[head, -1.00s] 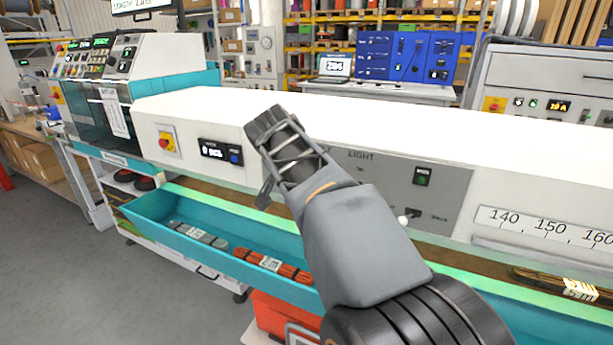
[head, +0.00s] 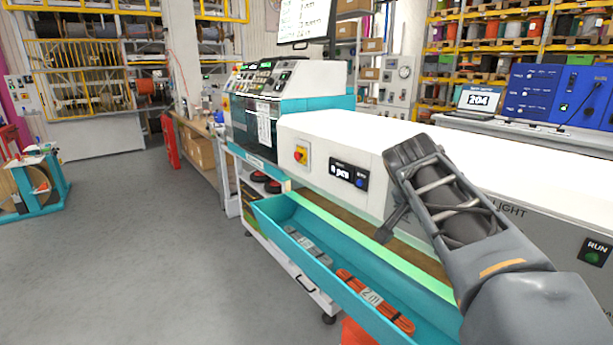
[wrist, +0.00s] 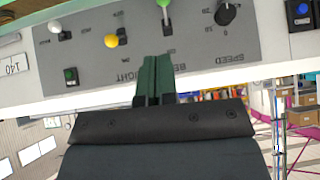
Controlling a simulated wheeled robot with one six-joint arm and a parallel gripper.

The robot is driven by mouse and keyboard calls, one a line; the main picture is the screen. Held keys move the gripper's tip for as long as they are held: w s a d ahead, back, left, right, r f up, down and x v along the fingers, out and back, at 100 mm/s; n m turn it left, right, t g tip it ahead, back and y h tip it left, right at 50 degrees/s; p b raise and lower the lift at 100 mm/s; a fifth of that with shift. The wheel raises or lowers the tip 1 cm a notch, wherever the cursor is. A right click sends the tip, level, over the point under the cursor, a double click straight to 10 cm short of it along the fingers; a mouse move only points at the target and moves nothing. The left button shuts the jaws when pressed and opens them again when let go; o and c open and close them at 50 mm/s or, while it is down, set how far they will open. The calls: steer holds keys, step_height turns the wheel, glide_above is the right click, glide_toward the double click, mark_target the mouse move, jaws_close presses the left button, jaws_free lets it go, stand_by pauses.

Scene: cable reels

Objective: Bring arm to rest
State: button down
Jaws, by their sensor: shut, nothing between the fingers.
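My arm (head: 495,240) is bent up in front of the long white machine in the head view. In that view my fingers are hard to make out; a dark tip shows at the arm's upper end. In the wrist view my gripper (wrist: 155,62) shows with its two narrow fingers side by side, shut and empty. Its tips point toward the grey control panel (wrist: 215,50), which appears upside down there. I cannot tell whether they touch it.
The white machine (head: 330,125) stands close behind my arm. Its teal trough (head: 262,213) holds grey cable bundles (head: 308,245) and an orange bundle (head: 375,302). Open grey floor (head: 130,250) lies to the left. A teal reel stand (head: 60,190) is at the far left.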

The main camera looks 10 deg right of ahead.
steer(key=s+a+f+n+y+p, duration=0.1)
steer(key=a+f+n+y+p, duration=0.25)
steer(key=a+f+n, duration=0.4)
steer(key=s+a+f+n+y+p, duration=0.3)
steer(key=s+a+n+p, duration=0.2)
steer(key=s+a, duration=0.3)
steer(key=shift+s+a+f+g+p, duration=0.35)
steer(key=shift+a+f+g+p, duration=0.05)
steer(key=shift+a+p, duration=0.45)
steer(key=shift+d+y, duration=0.15)
steer(key=shift+y, duration=0.1)
